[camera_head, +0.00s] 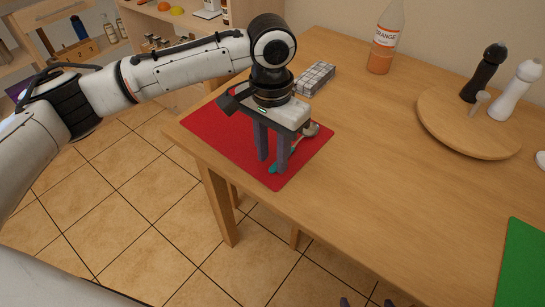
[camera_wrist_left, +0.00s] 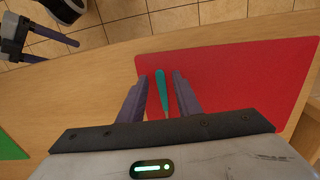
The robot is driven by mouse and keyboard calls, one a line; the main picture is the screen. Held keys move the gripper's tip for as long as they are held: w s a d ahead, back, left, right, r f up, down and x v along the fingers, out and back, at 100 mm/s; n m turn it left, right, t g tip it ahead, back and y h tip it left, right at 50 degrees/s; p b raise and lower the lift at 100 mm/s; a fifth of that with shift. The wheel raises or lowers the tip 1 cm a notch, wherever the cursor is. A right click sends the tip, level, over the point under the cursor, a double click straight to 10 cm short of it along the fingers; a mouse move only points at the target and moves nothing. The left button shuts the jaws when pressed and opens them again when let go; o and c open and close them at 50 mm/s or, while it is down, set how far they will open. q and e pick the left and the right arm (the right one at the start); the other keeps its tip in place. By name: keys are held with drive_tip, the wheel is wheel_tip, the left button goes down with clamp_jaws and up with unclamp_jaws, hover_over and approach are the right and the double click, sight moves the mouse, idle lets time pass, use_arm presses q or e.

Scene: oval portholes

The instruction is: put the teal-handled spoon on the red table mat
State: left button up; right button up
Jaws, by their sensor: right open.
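The spoon lies on the red table mat (camera_head: 215,135), with its metal bowl (camera_head: 311,129) toward the mat's right side and its teal handle (camera_head: 272,170) near the front edge. My left gripper (camera_head: 273,166) points down over the mat at the handle. In the left wrist view the teal handle (camera_wrist_left: 161,92) lies between the two fingers, with a gap on each side, so the gripper is open around it. Part of the spoon is hidden behind a finger in the head view. My right gripper (camera_head: 367,302) shows only its fingertips, apart and empty, at the bottom edge.
A grey checkered block (camera_head: 316,79) lies behind the mat. An orange bottle (camera_head: 386,40) stands at the back. A round wooden board (camera_head: 460,125) carries a dark mill and a white mill. A green mat (camera_head: 522,265) lies at the right. The middle of the table is clear.

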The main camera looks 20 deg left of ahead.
use_arm(q)
wheel_tip(320, 180, up, 11)
drive_tip(key=p, duration=0.1)
drive_tip(key=shift+f+p, duration=0.2)
drive_tip(key=shift+p, duration=0.1)
